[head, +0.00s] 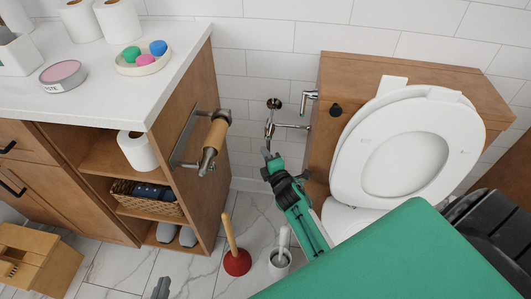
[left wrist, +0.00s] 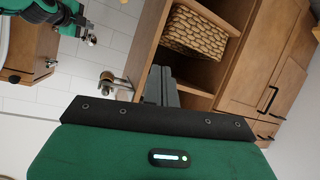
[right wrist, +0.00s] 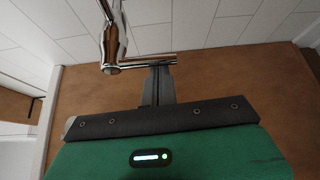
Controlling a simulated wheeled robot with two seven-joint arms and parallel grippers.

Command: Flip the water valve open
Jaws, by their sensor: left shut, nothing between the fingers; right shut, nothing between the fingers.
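The chrome water valve (head: 270,130) stands on the tiled wall between the vanity and the toilet, under a round wall flange. Its lever points sideways to the right in the head view; the right wrist view shows the valve body (right wrist: 110,48) and the lever (right wrist: 147,62). My right gripper (head: 267,154) is shut and empty just below the valve. Its grey fingertips (right wrist: 158,72) overlap the lever's right end in the right wrist view; I cannot tell if they touch. My left gripper (head: 161,288) is shut and empty, low at the front; it also shows in the left wrist view (left wrist: 161,80).
The vanity side carries a paper holder (head: 211,142) left of my right arm. A red plunger (head: 237,262) and a toilet brush holder (head: 280,262) stand on the floor. The toilet (head: 375,150) and its wooden cistern box (head: 335,75) stand to the right.

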